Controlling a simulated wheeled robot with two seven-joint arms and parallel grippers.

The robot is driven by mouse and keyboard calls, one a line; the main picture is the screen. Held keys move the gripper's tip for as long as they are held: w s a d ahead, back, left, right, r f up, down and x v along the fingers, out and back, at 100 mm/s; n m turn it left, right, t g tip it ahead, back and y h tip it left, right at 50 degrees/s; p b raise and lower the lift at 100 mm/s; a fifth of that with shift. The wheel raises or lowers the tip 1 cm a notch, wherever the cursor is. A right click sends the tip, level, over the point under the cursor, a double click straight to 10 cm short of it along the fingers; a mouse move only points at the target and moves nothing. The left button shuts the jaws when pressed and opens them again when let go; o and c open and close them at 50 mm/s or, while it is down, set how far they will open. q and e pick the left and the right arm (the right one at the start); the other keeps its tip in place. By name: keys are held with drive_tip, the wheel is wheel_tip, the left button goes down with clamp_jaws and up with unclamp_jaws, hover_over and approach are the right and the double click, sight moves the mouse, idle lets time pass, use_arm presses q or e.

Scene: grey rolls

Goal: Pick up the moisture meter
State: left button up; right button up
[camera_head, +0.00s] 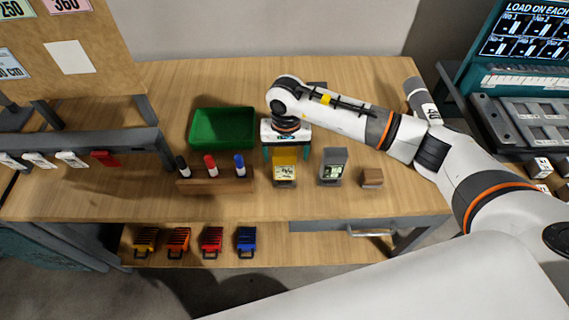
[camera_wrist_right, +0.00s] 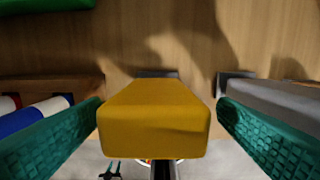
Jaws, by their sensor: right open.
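A yellow handheld meter (camera_head: 285,174) with a pale display stands upright on the wooden table, and I take it as the moisture meter. A grey meter (camera_head: 333,167) with a greenish display stands to its right. My right gripper (camera_head: 286,153) is open above the yellow meter. In the right wrist view the yellow meter's top (camera_wrist_right: 155,118) lies between the two green fingers (camera_wrist_right: 160,128), with a gap visible on the right side; whether the left finger touches is unclear. The grey meter (camera_wrist_right: 275,98) is just beyond the right finger. My left gripper is not in view.
A wooden holder (camera_head: 215,186) with black, red and blue markers stands close left. A green bin (camera_head: 222,128) is behind it. A small brown block (camera_head: 372,178) sits right of the grey meter. Coloured clips (camera_head: 179,241) lie on the lower shelf.

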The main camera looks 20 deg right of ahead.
drive_tip(key=f, duration=0.1)
drive_tip(key=f+p, duration=0.2)
drive_tip(key=shift+s+a+f, duration=0.15)
drive_tip(key=shift+a+f, duration=0.1)
drive_tip(key=shift+f, duration=0.65)
drive_tip(key=c, duration=1.2)
wheel_tip(320, 180, up, 9)
drive_tip(key=b, duration=0.3)
drive_tip(key=shift+r, duration=0.1)
drive_tip(key=shift+c, duration=0.2)
drive_tip(key=shift+r, duration=0.5)
drive_tip(key=o, duration=0.5)
drive_tip(key=shift+c, duration=1.3)
drive_tip(key=shift+r, duration=1.45)
